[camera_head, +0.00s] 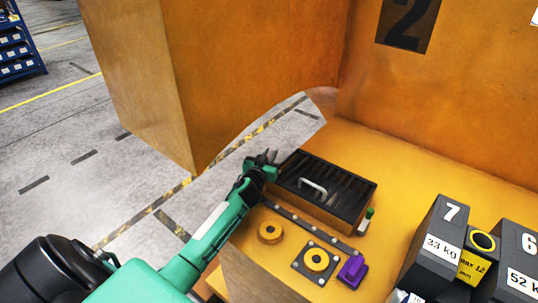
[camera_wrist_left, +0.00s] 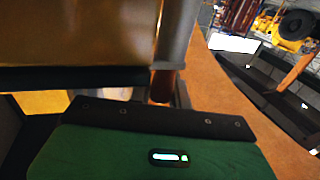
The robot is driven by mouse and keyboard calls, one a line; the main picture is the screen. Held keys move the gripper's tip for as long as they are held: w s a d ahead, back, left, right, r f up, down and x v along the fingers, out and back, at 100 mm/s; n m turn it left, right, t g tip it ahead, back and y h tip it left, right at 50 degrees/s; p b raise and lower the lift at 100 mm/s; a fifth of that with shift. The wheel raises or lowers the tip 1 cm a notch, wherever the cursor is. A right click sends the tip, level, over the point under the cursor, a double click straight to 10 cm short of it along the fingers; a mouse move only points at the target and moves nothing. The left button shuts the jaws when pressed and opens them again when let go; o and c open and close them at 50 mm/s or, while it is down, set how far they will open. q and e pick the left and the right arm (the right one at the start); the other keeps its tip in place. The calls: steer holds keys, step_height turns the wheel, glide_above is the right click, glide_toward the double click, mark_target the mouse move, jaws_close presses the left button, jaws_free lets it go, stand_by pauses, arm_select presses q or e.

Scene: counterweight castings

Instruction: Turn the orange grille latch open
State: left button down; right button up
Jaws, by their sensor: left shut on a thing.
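The black grille (camera_head: 325,185) is a slatted lid with a pale handle, set on an orange-yellow box on the casting. My left gripper (camera_head: 262,160) is at the grille's upper left corner, with the green arm reaching in from the lower left. It is shut on the small orange latch, which the gripper hides in the head view. In the left wrist view a small orange-brown piece (camera_wrist_left: 162,86) shows beyond the green and black gripper body, below a grey post. How far the latch is turned cannot be told. My right gripper is not in view.
Dark weights (camera_head: 435,245) stand at lower right. Tall orange walls (camera_head: 440,100) rise behind.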

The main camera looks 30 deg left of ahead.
arm_select(q)
steer(key=m+g+h+b, duration=0.4)
steer(key=m+h, duration=0.1)
steer(key=h, duration=0.2)
steer(key=d+m+g+h+b, duration=0.1)
steer(key=m+g+h+b, duration=0.3)
steer(key=m+h, duration=0.2)
steer(key=s+d+m+g+h+b, duration=0.1)
steer(key=m+g+h+b, duration=0.3)
steer(key=h, duration=0.4)
steer(key=shift+s+d+f+m+g+b, duration=0.1)
steer(key=shift+m+g+b, duration=0.3)
steer(key=shift+m, duration=0.8)
steer(key=shift+s+m+g+h+b, duration=0.1)
steer(key=shift+m+g+h+b, duration=0.2)
steer(key=shift+g+b, duration=0.15)
steer(key=shift+r, duration=0.2)
steer(key=c, duration=1.3)
jaws_free()
steer(key=shift+d, duration=0.1)
